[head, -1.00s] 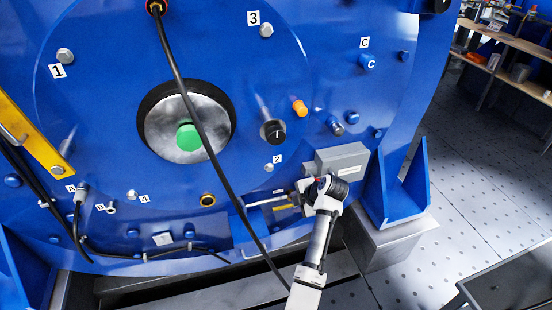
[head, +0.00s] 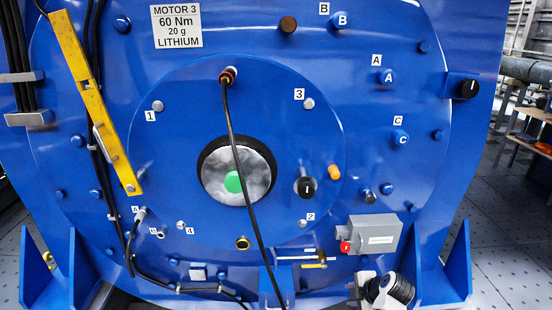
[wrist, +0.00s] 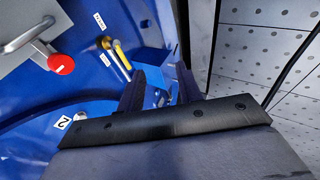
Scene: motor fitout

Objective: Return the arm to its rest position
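My arm (head: 376,292) shows only in part at the bottom edge of the head view, right of centre, in front of the blue motor (head: 90,230). Its fingers cannot be made out there. In the wrist view my gripper (wrist: 160,88) has its two dark fingers apart, with no held object visible between them. Blue metal of the motor shows behind the gap. The grey box with a red knob (head: 372,236) is just above my arm in the head view; its red knob (wrist: 61,64) is at the upper left in the wrist view.
A black cable (head: 240,160) hangs from the upper port across the motor face. A yellow bar (head: 90,100) is at the left. A blue foot bracket (head: 446,275) stands right of my arm. Perforated floor (wrist: 265,45) is open at the right.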

